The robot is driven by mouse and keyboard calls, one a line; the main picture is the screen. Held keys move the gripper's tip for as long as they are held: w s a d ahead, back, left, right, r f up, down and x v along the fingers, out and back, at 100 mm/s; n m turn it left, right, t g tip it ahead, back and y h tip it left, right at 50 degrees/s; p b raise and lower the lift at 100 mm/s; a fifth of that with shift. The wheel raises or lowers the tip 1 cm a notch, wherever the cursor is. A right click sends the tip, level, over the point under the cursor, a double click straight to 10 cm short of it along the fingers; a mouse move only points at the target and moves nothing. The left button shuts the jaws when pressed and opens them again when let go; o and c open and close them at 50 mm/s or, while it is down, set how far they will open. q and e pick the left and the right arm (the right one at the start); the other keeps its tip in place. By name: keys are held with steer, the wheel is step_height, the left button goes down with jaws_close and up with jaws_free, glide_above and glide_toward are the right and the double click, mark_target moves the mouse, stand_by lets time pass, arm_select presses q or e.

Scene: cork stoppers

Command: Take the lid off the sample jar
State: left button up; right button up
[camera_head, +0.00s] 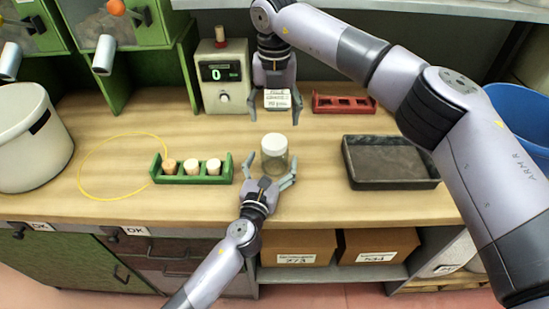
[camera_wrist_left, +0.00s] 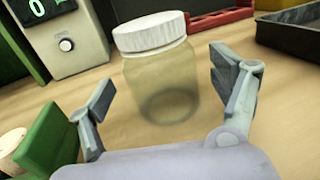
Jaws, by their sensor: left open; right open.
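The sample jar (camera_head: 275,160) is clear glass with a white lid (camera_head: 273,140), and it stands upright on the wooden bench. The lid sits on its top. In the left wrist view the jar (camera_wrist_left: 162,85) stands beyond and between my left fingers, with its ribbed lid (camera_wrist_left: 149,32) on. My left gripper (camera_head: 268,170) is open at the jar's near side. I cannot tell whether its fingers touch the glass.
A green rack (camera_head: 193,179) with several corks stands left of the jar. A black tray (camera_head: 391,162) lies to the right and a red rack (camera_head: 343,104) behind. A device reading 0 (camera_head: 223,78), a yellow loop (camera_head: 85,165) and a white pot (camera_head: 30,140) are further left.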

mark_target(275, 141)
arm_select(q)
steer(key=shift+x, duration=1.5)
steer(key=c, duration=2)
jaws_close()
arm_select(e)
steer(key=m, duration=0.8)
steer(key=shift+m, duration=0.3)
steer(key=m, duration=0.9)
steer(key=shift+f, duration=4.05)
